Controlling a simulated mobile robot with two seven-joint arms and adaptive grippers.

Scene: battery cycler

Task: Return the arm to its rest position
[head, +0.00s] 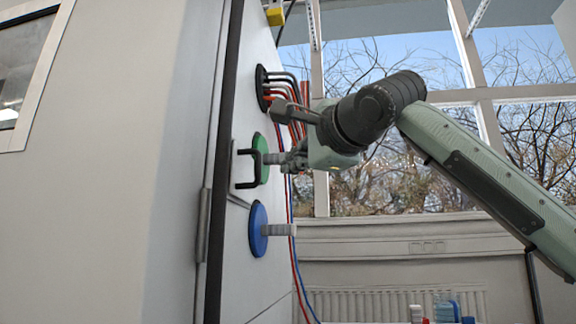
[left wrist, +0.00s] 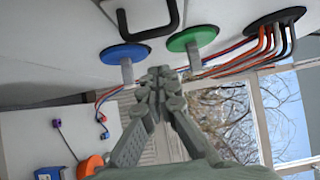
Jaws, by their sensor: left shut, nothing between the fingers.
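My left arm (head: 490,180) reaches in from the right side of the head view to the white cabinet face. My left gripper (head: 284,160) is shut and empty, in front of the green disc (head: 261,158). In the left wrist view its closed fingertips (left wrist: 160,76) appear between the grey peg of the blue disc (left wrist: 125,54) and the grey peg of the green disc (left wrist: 193,38). I cannot tell whether the fingers touch a peg. My right gripper is in neither view.
A black handle (head: 247,168) sticks out beside the green disc. The blue disc (head: 258,230) with its peg is below. Above is a black port (head: 262,88) with red and black cables hanging down. A window and radiator (head: 400,303) are behind. A table (left wrist: 40,130) holds small items.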

